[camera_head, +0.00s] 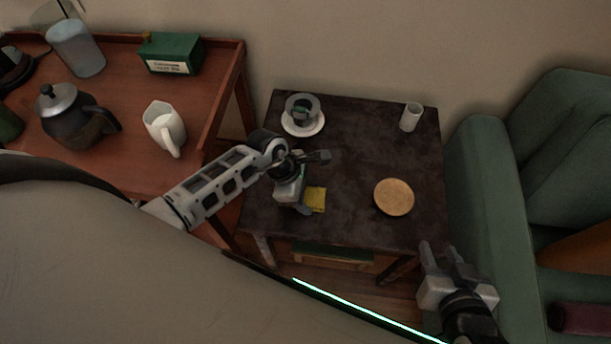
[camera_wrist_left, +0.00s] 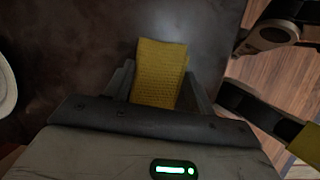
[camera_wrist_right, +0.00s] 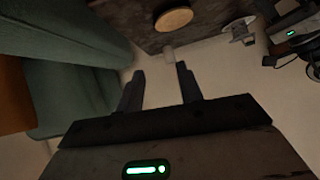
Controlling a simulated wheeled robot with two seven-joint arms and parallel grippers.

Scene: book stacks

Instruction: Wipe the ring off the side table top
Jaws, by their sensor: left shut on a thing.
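The side table (camera_head: 350,150) has a dark, mottled top. I cannot make out a clear ring on it. My left gripper (camera_head: 306,203) is over the front left of the top, shut on a yellow sponge (camera_head: 317,197). In the left wrist view the yellow sponge (camera_wrist_left: 160,70) sticks out between the two fingers, over or against the dark top; I cannot tell whether it touches. My right gripper (camera_head: 441,258) is off the table's front right corner. It is open and empty in the right wrist view (camera_wrist_right: 160,82).
On the table stand a cup (camera_head: 301,106) on a white saucer (camera_head: 318,126), a white cylinder (camera_head: 411,117) and a round cork coaster (camera_head: 394,197). A wooden tray table (camera_head: 205,95) with a kettle (camera_head: 72,118) and white pitcher (camera_head: 160,127) is at left, a green armchair (camera_head: 480,180) at right.

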